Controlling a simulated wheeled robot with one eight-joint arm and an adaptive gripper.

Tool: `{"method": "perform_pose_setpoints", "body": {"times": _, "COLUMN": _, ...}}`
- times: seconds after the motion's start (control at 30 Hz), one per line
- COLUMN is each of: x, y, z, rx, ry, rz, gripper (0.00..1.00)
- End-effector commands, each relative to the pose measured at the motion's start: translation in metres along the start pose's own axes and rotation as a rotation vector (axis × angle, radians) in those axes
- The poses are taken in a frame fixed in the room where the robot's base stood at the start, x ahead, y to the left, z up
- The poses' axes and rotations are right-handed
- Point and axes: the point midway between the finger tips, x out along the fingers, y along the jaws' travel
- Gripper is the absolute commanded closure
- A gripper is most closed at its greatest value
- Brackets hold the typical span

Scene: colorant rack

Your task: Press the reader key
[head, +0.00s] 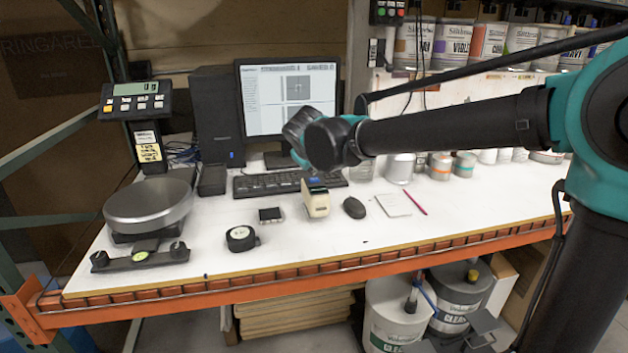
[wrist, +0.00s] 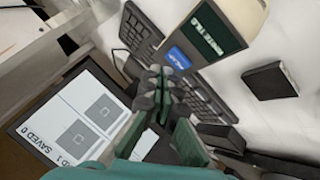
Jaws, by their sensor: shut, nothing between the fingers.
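The reader (head: 317,203) is a small beige device standing on the white bench, in front of the keyboard. In the wrist view its pale body (wrist: 233,14) is at the top, with a dark green screen (wrist: 203,32) and a blue key (wrist: 179,57) at its near end. My gripper (wrist: 163,74) is shut and empty, its fingertips just below and left of the blue key in that view. I cannot tell whether they touch it. In the head view my wrist is above and behind the reader, and the fingertips are not clear there.
A keyboard (head: 258,184) lies behind the reader, with a monitor (head: 290,92) beyond it. A black mouse (head: 354,208) is to the right and a black tape roll (head: 241,238) to the left. A scale (head: 148,205) stands further left. The front bench strip is mostly clear.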

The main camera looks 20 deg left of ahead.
Motion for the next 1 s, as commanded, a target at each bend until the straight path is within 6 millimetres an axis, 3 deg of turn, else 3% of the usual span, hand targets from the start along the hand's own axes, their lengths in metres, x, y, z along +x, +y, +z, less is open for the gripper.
{"method": "perform_pose_setpoints", "body": {"times": 1.0, "x": 0.0058, "y": -0.0043, "z": 0.0042, "rx": 0.000, "ry": 0.000, "rz": 0.000, "gripper": 1.00}}
